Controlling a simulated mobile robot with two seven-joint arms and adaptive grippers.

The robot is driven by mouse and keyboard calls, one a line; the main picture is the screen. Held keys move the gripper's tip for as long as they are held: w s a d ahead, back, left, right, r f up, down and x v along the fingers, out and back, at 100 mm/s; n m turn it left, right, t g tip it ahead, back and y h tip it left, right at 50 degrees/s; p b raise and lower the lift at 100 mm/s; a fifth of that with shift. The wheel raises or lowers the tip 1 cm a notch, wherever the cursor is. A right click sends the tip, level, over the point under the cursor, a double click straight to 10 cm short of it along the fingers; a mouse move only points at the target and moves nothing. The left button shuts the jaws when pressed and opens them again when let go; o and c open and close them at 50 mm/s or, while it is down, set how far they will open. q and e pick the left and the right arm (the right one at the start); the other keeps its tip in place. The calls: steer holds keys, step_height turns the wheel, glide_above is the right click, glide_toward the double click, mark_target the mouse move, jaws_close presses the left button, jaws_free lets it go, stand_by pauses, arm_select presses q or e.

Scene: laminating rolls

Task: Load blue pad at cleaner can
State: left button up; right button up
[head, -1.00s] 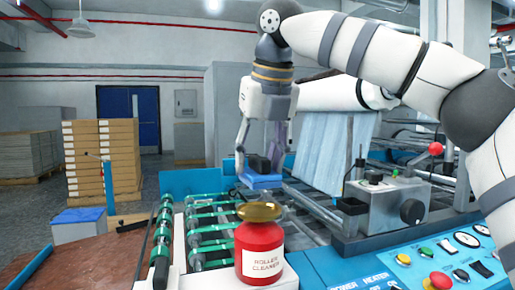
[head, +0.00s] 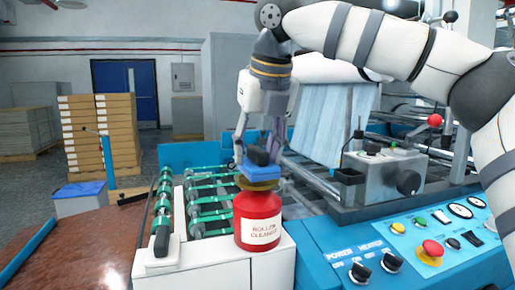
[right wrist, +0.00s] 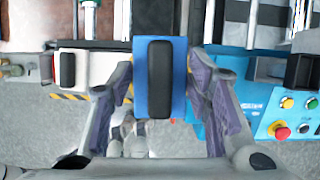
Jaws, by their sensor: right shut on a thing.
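The blue pad (head: 258,172) has a black grip (head: 258,156) on top. My right gripper (head: 258,152) is shut on this grip. The red cleaner can (head: 258,220), labelled "ROLLER CLEANER", stands upright on the machine's white front part. The pad sits level at the can's gold top (head: 257,186), which it partly covers; I cannot tell if they are pressed together. In the right wrist view the blue pad (right wrist: 177,52) with its black grip (right wrist: 160,80) lies between the purple-grey fingers and hides the can. My left gripper is not in view.
Green-banded rollers (head: 207,190) lie left of and behind the can. The blue control panel (head: 400,262) with knobs and a red button (head: 431,249) is to the right. A grey box (head: 385,172) stands behind the panel. A brown table (head: 90,250) is at left.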

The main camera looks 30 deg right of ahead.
mark_target(258, 148)
steer(key=shift+f, duration=0.5)
stand_by(0.8)
steer(key=shift+r, duration=3.55)
